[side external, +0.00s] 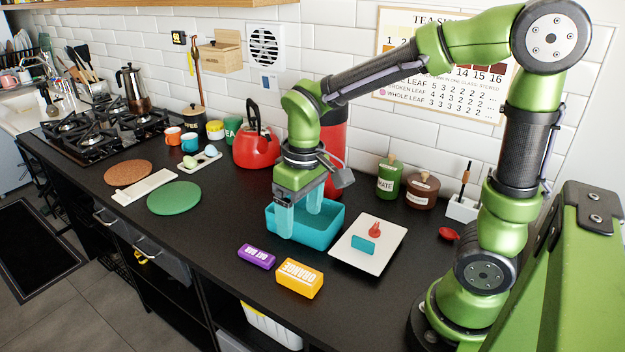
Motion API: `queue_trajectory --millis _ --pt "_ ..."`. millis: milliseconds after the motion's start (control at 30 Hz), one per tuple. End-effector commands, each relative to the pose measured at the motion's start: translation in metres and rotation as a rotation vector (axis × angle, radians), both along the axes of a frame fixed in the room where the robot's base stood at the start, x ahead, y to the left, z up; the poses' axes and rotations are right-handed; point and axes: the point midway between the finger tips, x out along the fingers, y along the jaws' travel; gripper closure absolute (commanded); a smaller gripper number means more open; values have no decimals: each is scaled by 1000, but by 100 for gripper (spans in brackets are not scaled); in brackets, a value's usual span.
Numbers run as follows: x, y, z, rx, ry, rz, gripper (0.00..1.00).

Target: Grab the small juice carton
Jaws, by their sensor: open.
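A small orange carton (300,279) with white "ORANGE" lettering lies on the black counter, near its front edge. It is the only thing in view that looks like a juice carton. My gripper (300,222) points down over the blue bin, behind the carton and apart from it. Its two light blue fingers are spread, with nothing visible between them. The nearer finger overlaps the bin's front wall in the picture, so I cannot tell how deep it reaches.
The blue bin (328,232) stands behind the carton. A purple bar (256,256) lies left of the carton. A white plate (350,256) with a small teal block (362,245) and a red item (375,228) is at right. A red kettle (256,150) stands behind. Counter left of the purple bar is clear.

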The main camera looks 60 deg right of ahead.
Motion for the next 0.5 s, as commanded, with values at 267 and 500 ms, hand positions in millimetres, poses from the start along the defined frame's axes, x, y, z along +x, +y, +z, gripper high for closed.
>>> queue_trajectory --millis 267,500 --pt "4 -3 -15 -38 56 78 19" --pt "4 -3 -68 -38 56 76 19"
